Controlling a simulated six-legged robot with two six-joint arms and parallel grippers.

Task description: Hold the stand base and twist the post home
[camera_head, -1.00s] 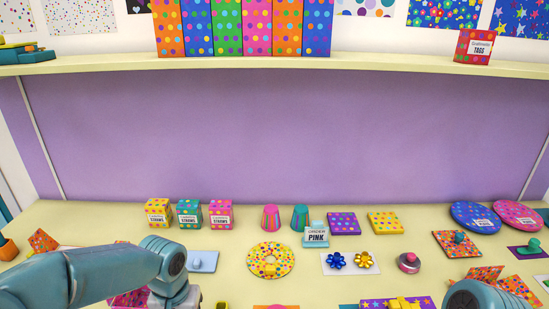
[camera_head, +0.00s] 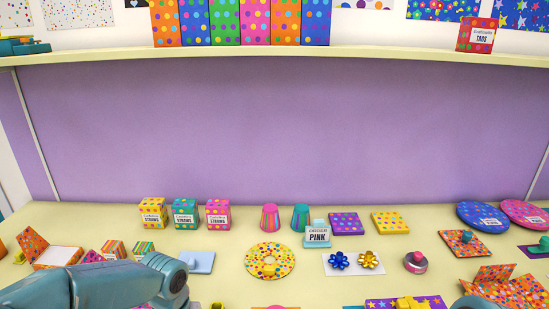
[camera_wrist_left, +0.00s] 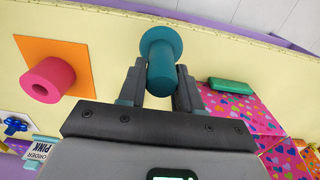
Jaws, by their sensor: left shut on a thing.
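In the left wrist view my left gripper (camera_wrist_left: 160,78) is shut on a teal round piece (camera_wrist_left: 161,50). It has a wide flanged end and a narrower shaft, and its lower part runs down between the jaws. I cannot tell whether this piece is the stand's base or its post. The head view does not show my left gripper; only its arm (camera_head: 110,286) enters at the lower left. My right gripper is out of view; only a bit of that arm shows at the bottom right.
A pink ring-shaped piece (camera_wrist_left: 47,79) sits on an orange square (camera_wrist_left: 58,65). A heart-patterned pink box (camera_wrist_left: 240,107) and a green block (camera_wrist_left: 231,86) lie right of the gripper. In the head view a yellow dotted disc (camera_head: 284,253) lies mid-table, with straw boxes (camera_head: 185,213) behind.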

